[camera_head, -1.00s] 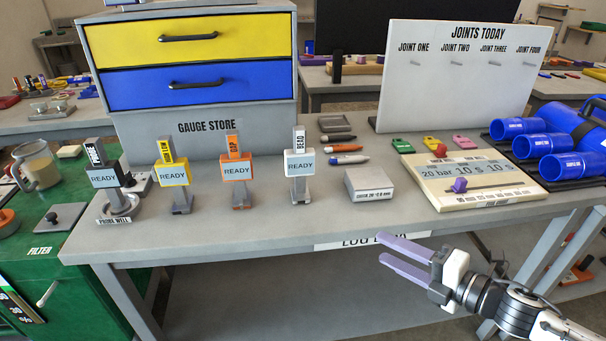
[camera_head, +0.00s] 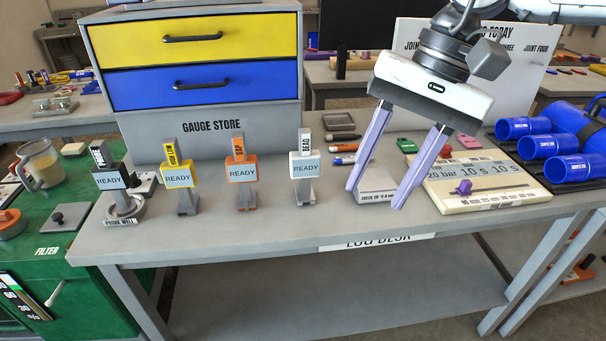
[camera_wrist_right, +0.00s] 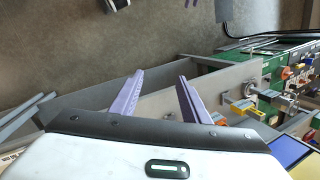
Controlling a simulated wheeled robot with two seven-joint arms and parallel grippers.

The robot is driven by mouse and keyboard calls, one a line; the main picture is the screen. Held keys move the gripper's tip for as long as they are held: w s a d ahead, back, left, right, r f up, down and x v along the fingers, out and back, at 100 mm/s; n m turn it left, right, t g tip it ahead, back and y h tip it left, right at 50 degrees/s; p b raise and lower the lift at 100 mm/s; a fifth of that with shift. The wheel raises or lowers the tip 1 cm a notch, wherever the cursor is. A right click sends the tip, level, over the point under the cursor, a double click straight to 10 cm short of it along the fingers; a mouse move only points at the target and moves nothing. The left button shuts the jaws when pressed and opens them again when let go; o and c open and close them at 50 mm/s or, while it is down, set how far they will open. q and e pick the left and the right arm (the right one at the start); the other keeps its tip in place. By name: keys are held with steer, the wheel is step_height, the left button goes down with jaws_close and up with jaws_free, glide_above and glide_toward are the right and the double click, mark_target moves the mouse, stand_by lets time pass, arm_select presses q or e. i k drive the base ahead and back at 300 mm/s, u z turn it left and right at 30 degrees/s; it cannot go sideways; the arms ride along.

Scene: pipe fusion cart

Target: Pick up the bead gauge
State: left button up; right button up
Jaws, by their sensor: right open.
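The bead gauge (camera_head: 305,167) is the white upright gauge with a READY face and a BEAD label, at the right end of the gauge row on the grey desk. My right gripper (camera_head: 376,196) is open and empty, its two lilac fingers pointing down. It is to the right of the bead gauge and apart from it, in front of a small grey block (camera_head: 376,199) that it partly hides. Its open fingers also show in the right wrist view (camera_wrist_right: 160,75), with nothing between them. My left gripper does not show in the head view.
Orange (camera_head: 242,173), yellow (camera_head: 180,178) and black (camera_head: 112,180) gauges stand left of the bead gauge. The drawer unit (camera_head: 205,124) rises behind. A cream panel with a slider (camera_head: 480,180) and blue pipes (camera_head: 560,142) are at right. The desk's front strip is clear.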

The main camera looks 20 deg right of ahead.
mark_target(305, 164)
steer(key=i, duration=0.95)
